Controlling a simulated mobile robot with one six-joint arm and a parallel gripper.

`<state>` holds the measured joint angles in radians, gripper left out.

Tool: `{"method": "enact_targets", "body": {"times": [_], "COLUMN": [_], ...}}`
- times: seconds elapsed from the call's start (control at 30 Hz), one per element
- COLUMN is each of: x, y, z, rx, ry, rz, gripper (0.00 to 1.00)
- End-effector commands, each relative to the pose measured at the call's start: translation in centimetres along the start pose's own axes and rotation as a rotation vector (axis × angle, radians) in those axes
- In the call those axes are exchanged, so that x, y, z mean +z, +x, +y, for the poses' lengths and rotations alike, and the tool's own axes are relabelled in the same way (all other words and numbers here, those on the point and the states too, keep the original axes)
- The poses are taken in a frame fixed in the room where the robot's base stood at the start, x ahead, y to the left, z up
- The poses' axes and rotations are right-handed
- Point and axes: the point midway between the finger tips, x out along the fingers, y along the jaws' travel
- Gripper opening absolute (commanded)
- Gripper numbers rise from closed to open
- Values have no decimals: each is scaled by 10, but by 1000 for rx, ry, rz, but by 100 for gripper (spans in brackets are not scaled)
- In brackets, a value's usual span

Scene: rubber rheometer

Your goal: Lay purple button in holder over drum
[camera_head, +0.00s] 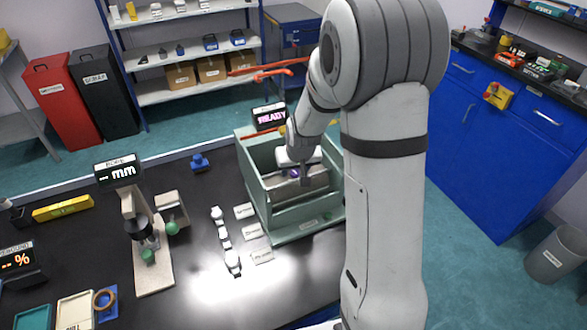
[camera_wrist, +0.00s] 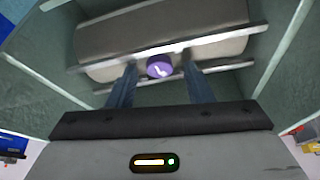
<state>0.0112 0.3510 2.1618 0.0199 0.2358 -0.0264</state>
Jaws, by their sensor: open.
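The purple button (camera_wrist: 160,67) shows in the wrist view between my two fingers, close to the edge of the grey drum (camera_wrist: 110,38). A small purple patch (camera_head: 294,173) also shows in the head view at my gripper (camera_head: 303,178). In the wrist view my gripper (camera_wrist: 161,72) is open, with a finger on each side of the button and a gap to each. The button seems to rest in the holder at a thin metal bar (camera_wrist: 215,38) over the drum. The exact seat under the button is hidden.
A gauge stand (camera_head: 150,250) is farther left.

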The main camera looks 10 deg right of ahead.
Motion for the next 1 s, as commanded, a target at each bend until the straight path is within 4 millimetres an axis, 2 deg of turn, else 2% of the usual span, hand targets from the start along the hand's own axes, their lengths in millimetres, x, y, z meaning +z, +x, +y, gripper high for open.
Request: {"method": "enact_targets", "body": {"times": [0.17,0.6,0.87,1.0], "x": [-2,-1,-1,9], "y": [-11,-91,-120,-136], "z": [0,-1,-1,-1], "rx": [0,0,0,0], "ry": [-1,-2,-2,-3], "rz": [4,5,1,-2], "gripper": [46,46,46,46]}}
